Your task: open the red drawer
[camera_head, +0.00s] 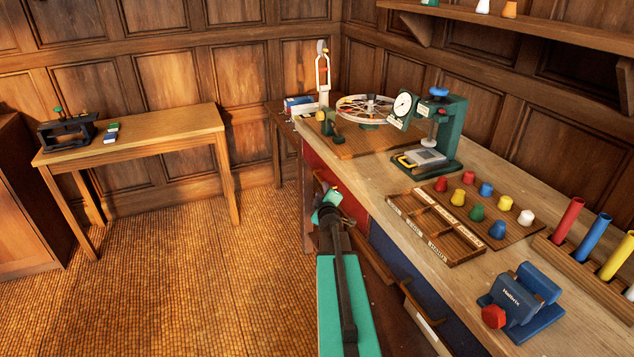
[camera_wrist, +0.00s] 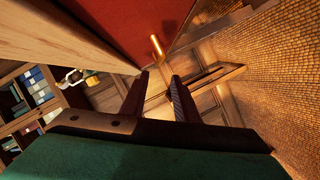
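The red drawer (camera_head: 352,207) is in the front of the long workbench, below the top's left edge. Its red front (camera_wrist: 120,18) fills the top of the wrist view, with a brass handle (camera_wrist: 156,45) standing out from it. My gripper (camera_wrist: 160,78) is open, its two dark fingers apart with nothing visible between them. The handle appears just beyond the fingertips, apart from them. In the head view my gripper (camera_head: 331,193) is beside the red front and partly covers it. I cannot tell from there how far it is from the handle.
A blue drawer (camera_head: 395,262) is nearer me in the bench. The bench top (camera_head: 375,185) carries a green dial press (camera_head: 440,125), a wooden tray (camera_head: 440,250), coloured pegs and a blue vise (camera_head: 522,300). A wooden side table (camera_head: 140,135) stands left, with open floor (camera_head: 190,260) between.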

